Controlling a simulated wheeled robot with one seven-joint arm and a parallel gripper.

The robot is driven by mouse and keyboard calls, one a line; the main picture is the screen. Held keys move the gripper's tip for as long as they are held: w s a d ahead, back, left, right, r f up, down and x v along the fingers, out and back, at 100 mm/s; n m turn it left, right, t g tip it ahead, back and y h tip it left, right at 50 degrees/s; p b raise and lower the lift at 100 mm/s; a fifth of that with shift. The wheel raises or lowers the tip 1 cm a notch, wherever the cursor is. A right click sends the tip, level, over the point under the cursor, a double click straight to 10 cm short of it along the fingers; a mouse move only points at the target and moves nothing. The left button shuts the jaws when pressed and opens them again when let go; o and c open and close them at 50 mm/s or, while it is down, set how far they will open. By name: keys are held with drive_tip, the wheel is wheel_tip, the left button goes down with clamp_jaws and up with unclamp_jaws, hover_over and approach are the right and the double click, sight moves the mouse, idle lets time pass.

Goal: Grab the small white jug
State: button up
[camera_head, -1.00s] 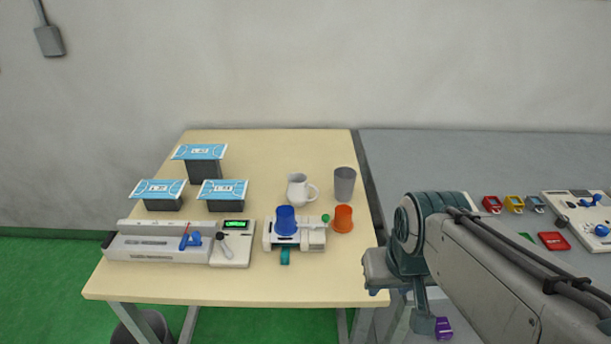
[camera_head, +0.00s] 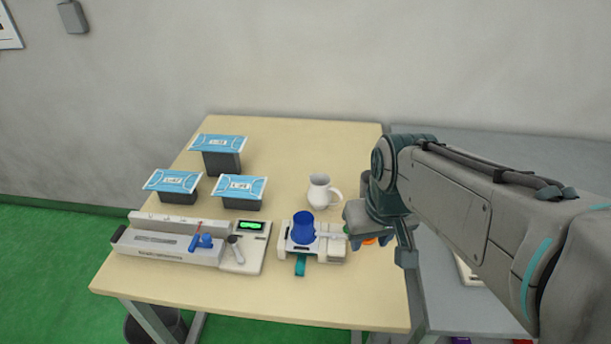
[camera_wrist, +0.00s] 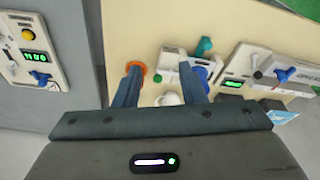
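The small white jug (camera_head: 320,192) stands upright on the wooden table, with its handle to the right in the head view. In the wrist view the jug (camera_wrist: 168,98) shows only in part, low between the fingers and close to my gripper's dark body. My gripper (camera_wrist: 163,78) is open and empty, its two fingers spread apart above the table. In the head view my gripper and arm are to the right of the jug and apart from it.
A blue cup (camera_head: 303,228) stands on a white device (camera_head: 328,252) in front of the jug. An orange cup (camera_wrist: 139,68) appears by the left finger in the wrist view. Mask-topped boxes (camera_head: 238,190) and a long machine (camera_head: 170,240) fill the left. Bare tabletop lies behind the jug.

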drive_tip(key=w+r+n+p, duration=0.1)
drive_tip(key=w+r+n, duration=0.1)
drive_tip(key=w, duration=0.6)
drive_tip(key=n+g+p, duration=0.3)
drive_tip(key=n, duration=0.4)
hover_over(337, 190)
wheel_tip(337, 190, down, 7)
drive_tip(key=f+p, duration=0.1)
drive_tip(key=f, duration=0.6)
drive_tip(key=shift+w+f, duration=0.15)
drive_tip(key=shift+w, duration=0.05)
drive_tip(key=shift+s+f+p, duration=0.2)
drive_tip(key=shift+f+p, duration=0.7)
drive_tip(key=shift+f, duration=1.8)
drive_tip(key=shift+c, duration=0.4)
clamp_jaws()
